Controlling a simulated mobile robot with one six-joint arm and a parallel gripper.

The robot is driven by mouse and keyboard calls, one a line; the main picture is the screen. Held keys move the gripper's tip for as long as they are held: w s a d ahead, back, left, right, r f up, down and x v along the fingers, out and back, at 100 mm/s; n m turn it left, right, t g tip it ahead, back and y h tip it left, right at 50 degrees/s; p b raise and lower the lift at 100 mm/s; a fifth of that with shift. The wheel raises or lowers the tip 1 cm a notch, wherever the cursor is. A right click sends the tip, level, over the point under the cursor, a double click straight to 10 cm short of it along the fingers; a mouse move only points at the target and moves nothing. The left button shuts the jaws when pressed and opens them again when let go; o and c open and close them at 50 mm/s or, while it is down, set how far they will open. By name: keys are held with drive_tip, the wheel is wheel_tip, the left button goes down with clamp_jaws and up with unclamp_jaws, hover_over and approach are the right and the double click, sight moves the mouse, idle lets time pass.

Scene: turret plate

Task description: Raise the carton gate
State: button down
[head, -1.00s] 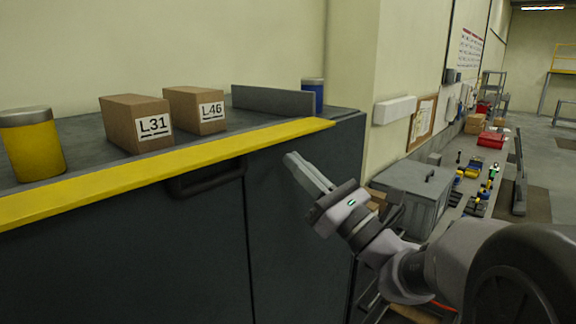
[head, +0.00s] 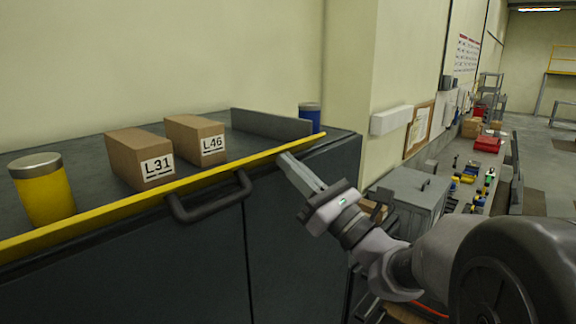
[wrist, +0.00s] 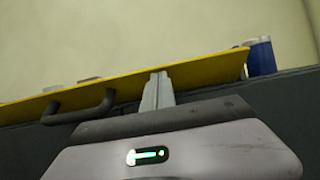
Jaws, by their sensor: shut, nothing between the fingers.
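The carton gate is a long yellow strip (head: 110,209) along the front edge of a dark cabinet top, with a dark handle (head: 210,198) on its outer side. In the head view it shows nearly edge-on, tilted. Two cartons, L31 (head: 134,150) and L46 (head: 190,134), stand behind it. My gripper (head: 283,157) is shut and empty, its tips at the gate's underside near the right end. The wrist view shows the gate's outer face (wrist: 205,72) with the fingertips (wrist: 158,75) against or just in front of it, right of the handle (wrist: 85,110).
A yellow can (head: 45,195) stands on the cabinet top at left. A grey upright plate (head: 270,124) and a blue can (head: 309,116) are at its right end.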

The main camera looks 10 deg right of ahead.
drive_tip(key=shift+p+x, duration=0.7)
drive_tip(key=shift+x, duration=1)
drive_tip(key=shift+s+d+f, duration=0.1)
drive_tip(key=shift+f, duration=0.05)
drive_tip(key=s+r+b+v, duration=0.1)
drive_tip(key=b+v, duration=0.5)
drive_tip(key=v, duration=0.2)
drive_tip(key=s+a+f+n+g+b, duration=0.4)
drive_tip(key=a+f+b, duration=0.2)
drive_tip(key=f, duration=0.4)
drive_tip(key=s+a+f+n+g+b, duration=0.4)
drive_tip(key=a+f+n+g+b, duration=0.1)
drive_tip(key=f, duration=0.6)
drive_tip(key=s+a+f+n+g+b, duration=0.4)
drive_tip(key=s+a+f+b, duration=0.15)
drive_tip(key=f, duration=0.45)
drive_tip(key=s+d+f+n+g+h+b, duration=0.1)
drive_tip(key=s+f+n+g+h+b, duration=0.3)
drive_tip(key=f+b, duration=0.85)
drive_tip(key=s+d+f+n+t+h+b, duration=0.1)
drive_tip(key=d+f+n+h+b, duration=0.1)
drive_tip(key=f, duration=0.6)
drive_tip(key=s+d+f+n+t+h+b, duration=0.2)
drive_tip(key=d+f+n+h+b, duration=0.1)
drive_tip(key=d+f+n+h, duration=0.2)
wheel_tip(320, 180, down, 3)
drive_tip(key=shift+s+d+f+n+b, duration=0.2)
drive_tip(key=shift+s+d+n+b, duration=0.15)
drive_tip(key=shift+d, duration=0.7)
